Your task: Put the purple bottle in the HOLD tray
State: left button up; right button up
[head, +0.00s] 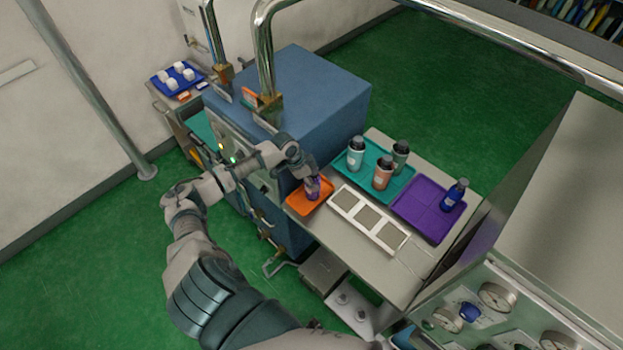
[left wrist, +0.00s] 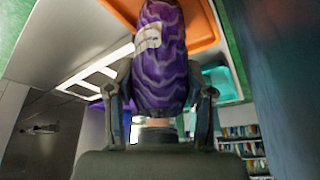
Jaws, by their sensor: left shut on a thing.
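The purple bottle (head: 313,189) is at the orange tray (head: 296,203) in the head view, partly hidden by my gripper. In the left wrist view the purple bottle (left wrist: 161,65), with wavy stripes and a pale label, fills the middle. My left gripper (head: 311,180) is shut on it, with a finger on each side in the left wrist view (left wrist: 160,100). The orange tray (left wrist: 195,22) shows behind the bottle there. I cannot tell whether the bottle touches the tray. No HOLD lettering is readable. My right gripper is not in view.
A teal tray (head: 350,175) holds three bottles. A purple tray (head: 418,207) holds a blue bottle (head: 454,194). A white three-window frame (head: 368,219) lies in front of them. A blue cabinet (head: 310,95) stands behind left. A blue tray (head: 165,83) with white cubes is farther back.

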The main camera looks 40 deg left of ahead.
pick_arm(q)
jog(key=o, duration=1.4)
jog(key=shift+a, duration=0.15)
jog(key=b+v, duration=0.1)
jog(key=v, duration=1.1)
jog(key=shift+a, duration=0.25)
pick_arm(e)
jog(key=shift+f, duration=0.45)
pick_arm(q)
jog(key=shift+d, duration=0.15)
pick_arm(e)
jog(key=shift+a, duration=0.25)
pick_arm(q)
jog(key=shift+s+f, duration=0.1)
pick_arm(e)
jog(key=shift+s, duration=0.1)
